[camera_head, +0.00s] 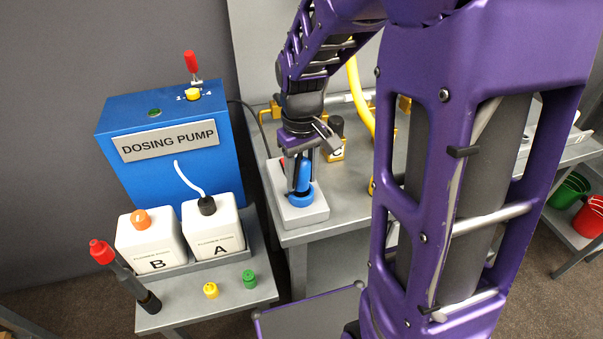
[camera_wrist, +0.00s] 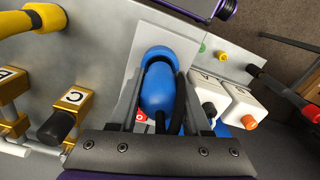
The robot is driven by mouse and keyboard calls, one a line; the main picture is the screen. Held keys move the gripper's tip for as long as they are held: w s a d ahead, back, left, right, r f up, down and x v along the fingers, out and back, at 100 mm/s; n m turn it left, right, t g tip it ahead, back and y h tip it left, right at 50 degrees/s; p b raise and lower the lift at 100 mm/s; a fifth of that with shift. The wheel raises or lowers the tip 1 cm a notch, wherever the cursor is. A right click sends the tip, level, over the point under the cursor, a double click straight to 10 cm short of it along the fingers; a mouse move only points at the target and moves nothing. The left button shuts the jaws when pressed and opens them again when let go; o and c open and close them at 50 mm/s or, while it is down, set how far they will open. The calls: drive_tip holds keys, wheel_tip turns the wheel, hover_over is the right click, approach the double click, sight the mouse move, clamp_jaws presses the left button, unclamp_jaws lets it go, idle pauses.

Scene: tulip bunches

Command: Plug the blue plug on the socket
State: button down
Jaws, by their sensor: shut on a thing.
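The blue plug (camera_head: 303,176) stands upright between the fingers of my gripper (camera_head: 299,182), at the blue round socket (camera_head: 301,199) on a light grey block (camera_head: 318,213). My gripper points down and is shut on the plug. In the wrist view the blue plug (camera_wrist: 158,88) lies between the two fingers, with the blue ring of the socket (camera_wrist: 158,52) just past its end. The plug is at the socket's opening, but I cannot tell how deep it sits. A dark cable runs beside the plug in the wrist view.
A blue dosing pump (camera_head: 170,135) stands left, with white bottles B (camera_head: 147,243) and A (camera_head: 213,229) before it. Yellow (camera_head: 211,290) and green (camera_head: 250,279) caps lie on the lower table. Brass valves and a yellow hose (camera_head: 358,95) are behind right of my gripper.

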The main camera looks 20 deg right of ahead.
sight(302, 159)
drive_tip(key=shift+f+b, duration=0.65)
drive_tip(key=shift+f, duration=0.25)
drive_tip(key=shift+c, duration=1.4)
unclamp_jaws()
drive_tip(key=shift+r, duration=0.15)
drive_tip(key=shift+r+p, duration=2.1)
drive_tip(key=shift+r, duration=0.3)
